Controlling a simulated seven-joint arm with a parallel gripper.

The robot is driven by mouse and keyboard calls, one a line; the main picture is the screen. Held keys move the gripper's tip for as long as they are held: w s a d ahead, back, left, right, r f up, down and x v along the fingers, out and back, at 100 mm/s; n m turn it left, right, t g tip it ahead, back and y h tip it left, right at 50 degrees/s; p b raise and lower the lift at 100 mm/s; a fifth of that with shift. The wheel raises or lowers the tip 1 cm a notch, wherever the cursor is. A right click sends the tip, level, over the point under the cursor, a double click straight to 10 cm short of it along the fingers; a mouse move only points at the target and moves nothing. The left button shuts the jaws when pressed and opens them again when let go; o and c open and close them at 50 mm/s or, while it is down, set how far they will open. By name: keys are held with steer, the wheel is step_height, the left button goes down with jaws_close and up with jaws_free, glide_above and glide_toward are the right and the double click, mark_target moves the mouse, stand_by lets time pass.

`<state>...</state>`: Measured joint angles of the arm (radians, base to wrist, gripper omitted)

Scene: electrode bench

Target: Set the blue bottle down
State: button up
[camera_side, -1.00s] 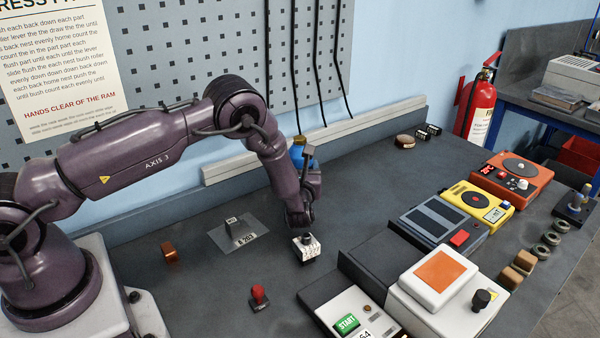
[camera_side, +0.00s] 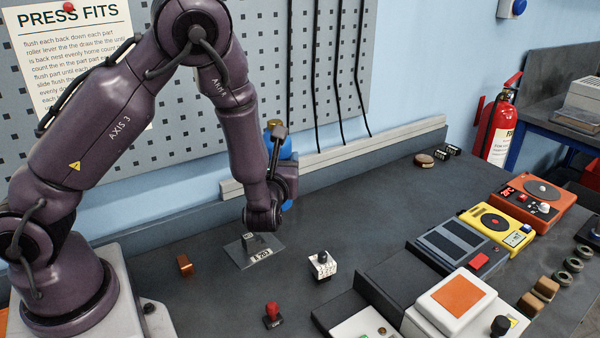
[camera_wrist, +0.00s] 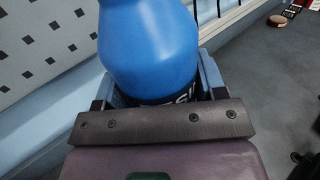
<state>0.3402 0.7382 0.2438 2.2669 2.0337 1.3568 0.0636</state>
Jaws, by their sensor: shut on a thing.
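The blue bottle (camera_side: 288,150) shows in the side view behind my forearm and wrist, with a yellow-orange part at its top. Its lower part and base are mostly hidden by my wrist, so I cannot tell whether it touches the bench. In the wrist view the bottle (camera_wrist: 150,45) fills the top middle, with a dark lettered band low on it. My gripper (camera_wrist: 157,88) is shut on it, one finger on each side. The fingers are hidden in the side view.
A grey plate (camera_side: 262,258) with a small block lies in front of my wrist. A white block with a black knob (camera_side: 323,265), a copper piece (camera_side: 185,265) and a red-handled stamp (camera_side: 272,315) stand nearby. Devices line the right. The back right bench is clearer.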

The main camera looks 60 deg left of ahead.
step_height(320, 180, up, 6)
steer(key=s+f, duration=0.1)
steer(key=s+a+f+n+g, duration=0.2)
steer(key=s+f+n+g, duration=0.1)
steer(key=s+n+g, duration=0.55)
steer(key=s+a+f+n+g, duration=0.1)
steer(key=s+f+n+g, duration=0.3)
steer(key=s+g, duration=0.7)
steer(key=s+d+f+n+g+h, duration=0.1)
steer(key=s+d+n+g+h, duration=0.35)
steer(key=n+g+h, duration=0.2)
steer(key=w+d+n+t+h, duration=0.2)
steer(key=d+n+h, duration=1.4)
steer(key=h, duration=0.5)
steer(key=w+d+r+n+t+h, duration=0.25)
steer(key=w+n+t, duration=0.25)
steer(key=w+t, duration=0.3)
steer(key=w+d+r+n+t+h, duration=0.1)
steer(key=w+r+n+t+h, duration=0.15)
steer(key=w+n+t, duration=0.5)
steer(key=w+a+r+n+t+y, duration=0.4)
steer(key=w+a+n+t+y, duration=0.5)
steer(key=t, duration=0.5)
steer(key=w+a+f, duration=0.1)
steer(key=w+f, duration=1.2)
steer(key=f, duration=0.5)
steer(key=shift+w+f+y, duration=0.15)
steer(key=shift+w+y, duration=0.15)
steer(key=shift+y, duration=0.15)
